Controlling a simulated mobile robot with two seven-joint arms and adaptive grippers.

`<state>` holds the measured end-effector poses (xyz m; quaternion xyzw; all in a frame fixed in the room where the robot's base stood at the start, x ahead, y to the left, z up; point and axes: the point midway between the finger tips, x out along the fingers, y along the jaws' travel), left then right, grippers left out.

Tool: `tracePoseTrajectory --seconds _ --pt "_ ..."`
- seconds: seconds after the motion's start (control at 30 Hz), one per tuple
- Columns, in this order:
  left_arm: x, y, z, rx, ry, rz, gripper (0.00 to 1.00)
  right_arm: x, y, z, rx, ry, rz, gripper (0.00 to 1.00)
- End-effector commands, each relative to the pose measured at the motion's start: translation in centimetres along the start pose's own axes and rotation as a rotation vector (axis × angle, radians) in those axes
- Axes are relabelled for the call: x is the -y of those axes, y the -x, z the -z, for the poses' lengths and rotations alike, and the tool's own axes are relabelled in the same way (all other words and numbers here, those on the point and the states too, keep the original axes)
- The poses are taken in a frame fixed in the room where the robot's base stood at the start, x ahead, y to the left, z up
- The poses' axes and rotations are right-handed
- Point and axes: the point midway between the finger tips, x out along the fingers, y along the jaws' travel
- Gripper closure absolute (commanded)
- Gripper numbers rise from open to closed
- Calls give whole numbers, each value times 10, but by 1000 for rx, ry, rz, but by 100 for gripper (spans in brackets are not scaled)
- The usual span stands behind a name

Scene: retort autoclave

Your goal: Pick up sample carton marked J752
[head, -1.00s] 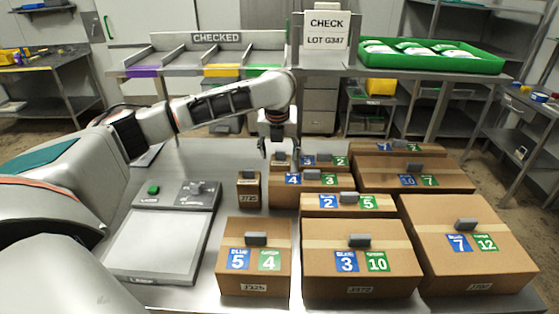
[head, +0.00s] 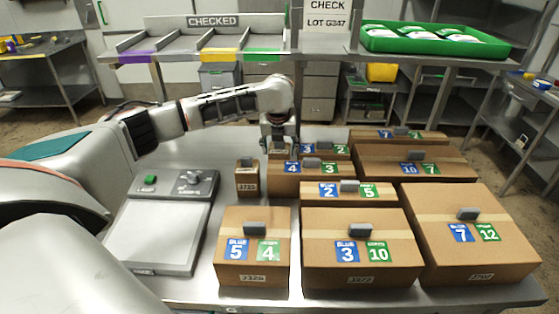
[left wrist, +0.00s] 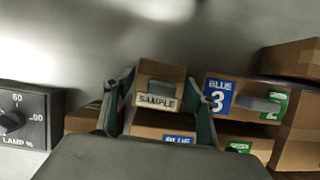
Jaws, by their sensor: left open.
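A small brown carton (left wrist: 160,86) with a "SAMPLE" label stands between the fingers of my left gripper (left wrist: 161,100) in the left wrist view. The fingers are open, one on each side of it; I cannot tell whether they touch it. In the head view my left gripper (head: 280,148) is low at the back of the box group and largely covers this carton. No J752 mark is legible on it. Another small carton (head: 247,180), whose label looks like J725, stands to the left and nearer. My right gripper is not in view.
Larger cartons with blue and green numbers crowd around: the blue 4 carton (head: 284,181) just in front, the blue 3, green 2 carton (left wrist: 246,97) close right. A lamp control box (left wrist: 25,115) lies left. A grey panel (head: 155,237) lies at the table's left. Shelves stand behind.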

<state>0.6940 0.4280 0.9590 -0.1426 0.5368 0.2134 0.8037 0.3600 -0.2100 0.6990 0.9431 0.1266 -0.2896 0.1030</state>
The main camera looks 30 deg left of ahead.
Motion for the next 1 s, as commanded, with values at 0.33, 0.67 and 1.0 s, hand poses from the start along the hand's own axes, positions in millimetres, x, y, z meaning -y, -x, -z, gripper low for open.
tracePoseTrajectory --seconds 0.33,0.67,1.0 --pt "0 0 0 0 0 0 76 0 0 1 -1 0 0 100" --pt "0 2 -1 0 0 1 77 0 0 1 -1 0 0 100" --pt "-1 15 -1 53 -4 -2 77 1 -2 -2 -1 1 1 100"
